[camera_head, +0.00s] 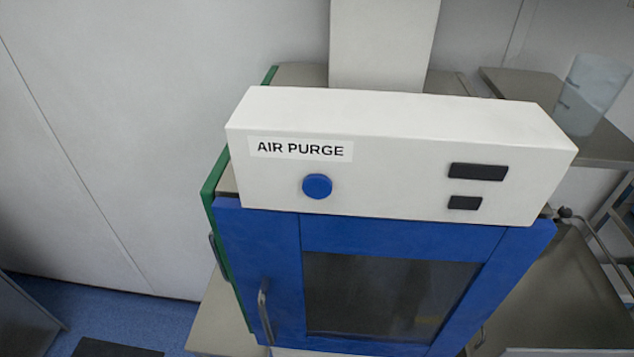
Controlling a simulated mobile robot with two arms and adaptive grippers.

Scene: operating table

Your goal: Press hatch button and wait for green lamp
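A white control box (400,150) labelled "AIR PURGE" sits on top of the blue hatch. A round blue button (317,186) is on its front face, below the label. Two dark rectangular panels, an upper one (478,172) and a lower one (465,203), are at the right of that face. Both look dark, and I see no green light. The blue hatch door (400,236) has a dark window (385,297) and a metal handle (265,312) on its left. It appears shut. Neither of my grippers is in view.
A green frame edge (220,240) with another handle shows at the hatch's left side. A metal shelf (520,88) with a translucent beaker (592,95) is at the upper right. A steel surface (570,300) lies at the right. Blue floor (130,305) is open at the lower left.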

